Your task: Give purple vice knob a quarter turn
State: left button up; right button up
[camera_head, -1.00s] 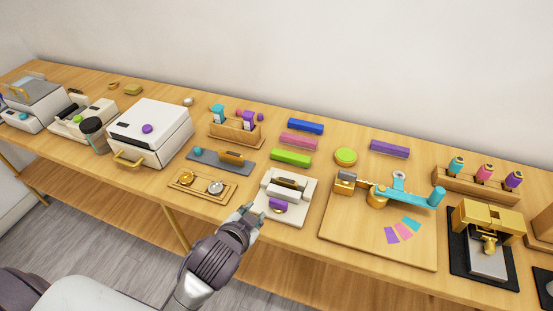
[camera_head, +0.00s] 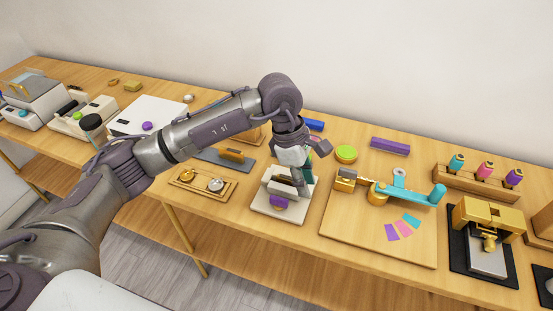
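The small vice (camera_head: 265,203) sits on a white base at the front of the wooden bench, with pale jaws. Its purple knob (camera_head: 279,202) is on the front side, facing the bench edge, and is in plain view. My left gripper (camera_head: 306,184) points down at the right rear of the vice, behind and to the right of the knob and apart from it. Its fingers are small and overlap the vice in the picture, so I cannot tell whether they touch it or how far they are open. My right gripper is not in view.
A wooden tray with two round pieces (camera_head: 183,182) lies left of the vice. A wooden board with a turquoise lever (camera_head: 420,193) stands right. Bare wall is behind.

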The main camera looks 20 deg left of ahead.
aim_at(277, 198)
pick_arm(q)
jog(key=w+a+r+y, duration=0.1)
jog(key=w+a+y, duration=0.1)
jog(key=a+y, duration=0.35)
jog(key=shift+t+h, duration=0.3)
jog(key=shift+h, duration=0.65)
jog(key=f+p, duration=0.1)
jog(key=f, duration=0.3)
jog(key=a+f+p, duration=0.1)
jog(key=f, duration=0.3)
jog(key=f+p, duration=0.1)
jog(key=f, duration=0.4)
jog(key=shift+a+f+p, duration=0.1)
jog(key=shift+a+p, duration=0.25)
